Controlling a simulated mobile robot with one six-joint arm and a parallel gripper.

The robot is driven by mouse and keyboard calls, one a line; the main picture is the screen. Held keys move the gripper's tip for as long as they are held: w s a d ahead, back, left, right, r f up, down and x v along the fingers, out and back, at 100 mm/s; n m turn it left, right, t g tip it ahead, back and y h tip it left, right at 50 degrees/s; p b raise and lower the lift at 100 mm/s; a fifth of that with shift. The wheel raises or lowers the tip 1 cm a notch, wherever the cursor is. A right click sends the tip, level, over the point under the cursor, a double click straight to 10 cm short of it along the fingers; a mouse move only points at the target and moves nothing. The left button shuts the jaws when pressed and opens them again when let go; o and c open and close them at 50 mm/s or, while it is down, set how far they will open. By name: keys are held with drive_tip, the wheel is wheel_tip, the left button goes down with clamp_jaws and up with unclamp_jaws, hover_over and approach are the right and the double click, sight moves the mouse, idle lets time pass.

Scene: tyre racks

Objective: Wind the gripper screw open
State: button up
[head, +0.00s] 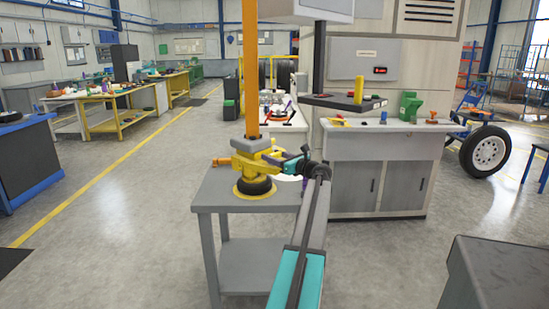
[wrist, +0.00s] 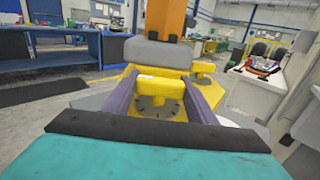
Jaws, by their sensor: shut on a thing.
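A yellow device (head: 250,163) stands on a small grey table (head: 215,190), around the foot of an orange column (head: 250,70). My gripper (head: 288,162) reaches its right side in the head view. In the wrist view, the purple fingers of my gripper (wrist: 160,90) are shut on a yellow screw handle (wrist: 158,84). A round grey dial with dark tick marks (wrist: 150,108) lies just below the handle. A black tyre-like ring (head: 254,186) sits under the device. The screw's thread is not visible.
A grey cabinet (head: 375,170) with a worktop stands behind my arm. A wheel (head: 488,148) is at the right. A dark grey box-like thing (head: 500,275) is at the lower right. The floor left of the table is clear.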

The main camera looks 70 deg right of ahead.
drive_tip(key=shift+w+r, duration=0.1)
drive_tip(key=o, duration=1.1)
drive_tip(key=shift+c, duration=0.2)
drive_tip(key=v, duration=1.4)
